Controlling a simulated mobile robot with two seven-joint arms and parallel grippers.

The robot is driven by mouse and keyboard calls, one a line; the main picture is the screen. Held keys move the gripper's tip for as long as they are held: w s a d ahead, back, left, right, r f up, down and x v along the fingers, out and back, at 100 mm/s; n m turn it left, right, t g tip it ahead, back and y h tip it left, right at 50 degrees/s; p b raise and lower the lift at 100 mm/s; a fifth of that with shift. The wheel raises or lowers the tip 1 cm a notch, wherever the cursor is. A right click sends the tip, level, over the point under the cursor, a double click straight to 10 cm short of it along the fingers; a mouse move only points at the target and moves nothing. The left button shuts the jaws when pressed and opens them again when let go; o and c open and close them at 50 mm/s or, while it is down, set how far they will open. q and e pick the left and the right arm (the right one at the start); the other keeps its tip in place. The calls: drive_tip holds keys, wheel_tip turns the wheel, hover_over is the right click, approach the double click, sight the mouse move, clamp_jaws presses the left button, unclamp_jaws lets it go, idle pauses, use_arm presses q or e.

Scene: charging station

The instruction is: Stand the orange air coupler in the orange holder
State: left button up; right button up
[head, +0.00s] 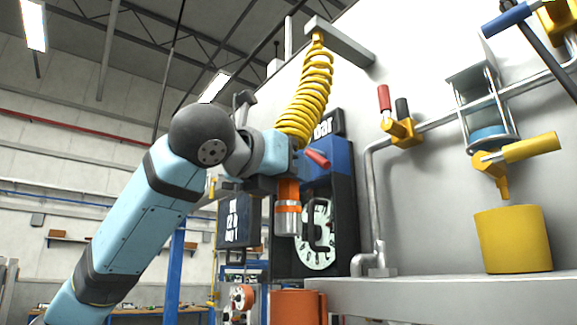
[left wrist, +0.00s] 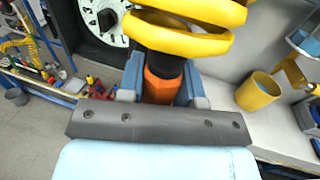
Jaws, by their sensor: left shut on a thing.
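My left gripper (head: 287,187) is shut on the orange air coupler (head: 288,200), which hangs upright with its silver lower end (head: 288,221) pointing down. The coupler's orange body also shows between the blue fingers in the left wrist view (left wrist: 158,88). A yellow coiled hose (head: 307,95) runs up from the coupler to a grey wall bracket. The orange holder (head: 298,308) is at the bottom of the head view, below the coupler with a clear gap between them. Its lower part is cut off by the frame. My right gripper is not in view.
A pressure gauge (head: 318,235) on a black and blue unit stands close behind the coupler. A grey ledge (head: 440,292) runs to the right, bearing a yellow cup (head: 513,240). A grey pipe (head: 374,200) with a yellow valve (head: 400,128) is on the wall.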

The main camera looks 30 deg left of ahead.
sight(293, 235)
use_arm(q)
drive_tip(key=shift+w+f+b, duration=0.15)
drive_tip(key=shift+f+b, duration=0.5)
drive_tip(key=shift+f, duration=0.9)
drive_tip(key=shift+w+f+b, duration=0.15)
drive_tip(key=shift+f+b, duration=0.55)
drive_tip(key=shift+f, duration=0.8)
drive_tip(key=shift+w+f+b, duration=0.15)
drive_tip(key=shift+f+b, duration=0.5)
drive_tip(key=shift+f, duration=0.9)
drive_tip(key=shift+w+f+b, duration=0.15)
drive_tip(key=shift+f+b, duration=0.5)
drive_tip(key=shift+f, duration=0.95)
drive_tip(key=o, duration=1.1)
drive_tip(key=shift+d, duration=0.1)
drive_tip(key=shift+f, duration=0.1)
drive_tip(key=s+a+b, duration=0.1)
drive_tip(key=s, duration=1.2)
drive_tip(key=shift+s, duration=0.4)
drive_tip(key=shift+a, duration=0.1)
